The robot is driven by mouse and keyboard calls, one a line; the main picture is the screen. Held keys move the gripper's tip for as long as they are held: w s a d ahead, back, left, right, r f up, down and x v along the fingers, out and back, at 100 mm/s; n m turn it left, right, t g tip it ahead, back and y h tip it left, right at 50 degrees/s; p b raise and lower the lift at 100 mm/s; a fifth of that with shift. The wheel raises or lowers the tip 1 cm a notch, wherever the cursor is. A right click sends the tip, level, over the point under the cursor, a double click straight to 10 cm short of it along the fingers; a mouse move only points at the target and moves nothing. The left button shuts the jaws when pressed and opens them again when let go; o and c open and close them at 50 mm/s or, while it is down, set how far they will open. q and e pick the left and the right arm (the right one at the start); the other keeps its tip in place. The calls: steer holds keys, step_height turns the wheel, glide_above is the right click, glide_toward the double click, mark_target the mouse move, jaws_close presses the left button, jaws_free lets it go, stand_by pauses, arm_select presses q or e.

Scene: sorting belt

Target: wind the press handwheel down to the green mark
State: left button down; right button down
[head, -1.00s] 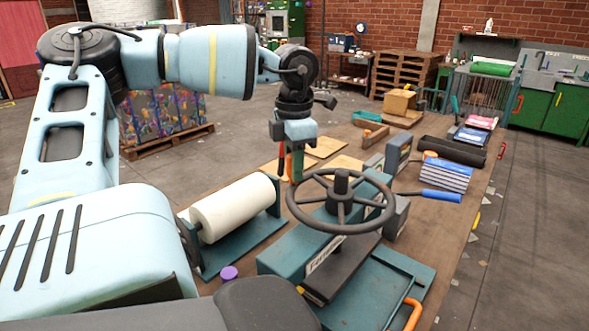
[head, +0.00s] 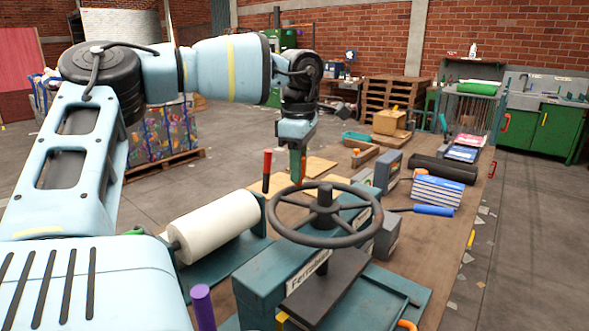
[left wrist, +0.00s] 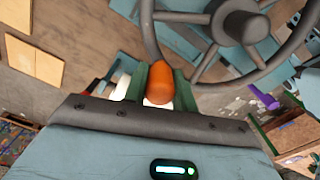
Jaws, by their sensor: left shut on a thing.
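The press (head: 258,283) is a teal frame with a dark handwheel (head: 367,232) on top, seen in the head view. In the left wrist view the handwheel (left wrist: 238,62) shows its hub, spokes and part of its rim. My left gripper (head: 298,172) is at the far side of the rim. The wrist view shows the knob between the fingers, beside the rim. I cannot make out the green mark. My right gripper is not in view.
A white roll (head: 212,225) on a teal stand is left of the press. A red-tipped upright rod (head: 267,172) stands behind it, and a purple cylinder (head: 203,306) in front. Blue-and-white books (head: 437,192) and a blue-handled tool (head: 432,210) lie to the right.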

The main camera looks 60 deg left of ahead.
arm_select(q)
steer(key=shift+w+r, duration=0.2)
steer(key=shift+w, duration=0.05)
steer(key=c, duration=1.5)
jaws_free()
steer(key=o, duration=0.4)
steer(key=shift+f, duration=0.15)
steer(key=shift+r, duration=3.95)
steer(key=shift+f, duration=0.1)
